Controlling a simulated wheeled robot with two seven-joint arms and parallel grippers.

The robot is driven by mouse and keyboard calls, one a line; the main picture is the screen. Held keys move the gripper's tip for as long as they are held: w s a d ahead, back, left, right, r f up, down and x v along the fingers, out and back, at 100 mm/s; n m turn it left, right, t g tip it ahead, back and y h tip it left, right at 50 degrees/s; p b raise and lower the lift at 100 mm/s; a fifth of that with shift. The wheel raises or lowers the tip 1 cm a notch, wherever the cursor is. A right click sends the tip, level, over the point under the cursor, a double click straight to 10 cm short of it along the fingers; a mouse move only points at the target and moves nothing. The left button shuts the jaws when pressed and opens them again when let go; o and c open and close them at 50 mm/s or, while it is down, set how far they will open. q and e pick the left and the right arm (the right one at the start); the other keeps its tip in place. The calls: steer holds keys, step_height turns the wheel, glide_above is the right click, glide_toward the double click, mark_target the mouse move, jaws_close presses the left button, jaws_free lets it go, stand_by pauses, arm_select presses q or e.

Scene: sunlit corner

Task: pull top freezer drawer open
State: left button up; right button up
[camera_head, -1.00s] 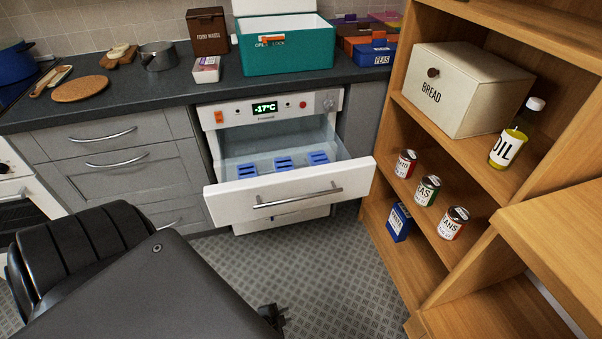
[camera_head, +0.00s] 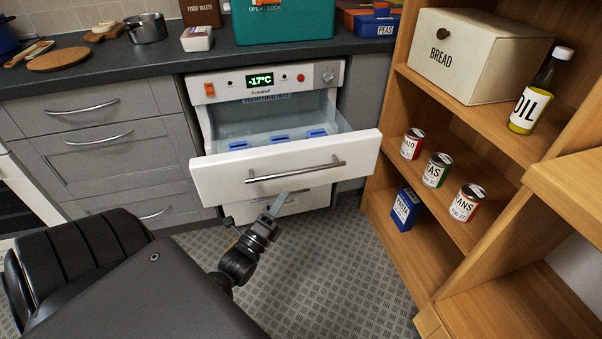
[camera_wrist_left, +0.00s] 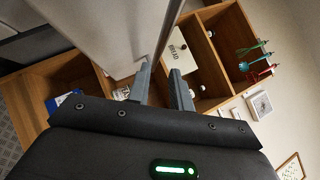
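The white top freezer drawer (camera_head: 225,177) is pulled out, with its interior and blue labels showing in the head view. Its metal bar handle (camera_head: 295,172) runs across the front. My left gripper (camera_head: 277,205) is just below the drawer front in the head view, and I cannot tell if it touches the handle. In the left wrist view its two fingers (camera_wrist_left: 162,88) stand apart with a gap between them, and a pale panel edge is just beyond them. Nothing is clearly held. My right gripper is not in view.
A wooden shelf unit (camera_head: 395,190) stands close on the right, with cans, a bread box (camera_head: 475,60) and an oil bottle (camera_head: 535,95). Grey cabinets (camera_head: 95,150) are on the left. Patterned floor (camera_head: 330,265) is clear in front of the freezer.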

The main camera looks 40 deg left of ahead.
mark_target(300, 170)
arm_select(q)
steer(key=x, duration=1)
steer(key=shift+f, duration=0.1)
jaws_close()
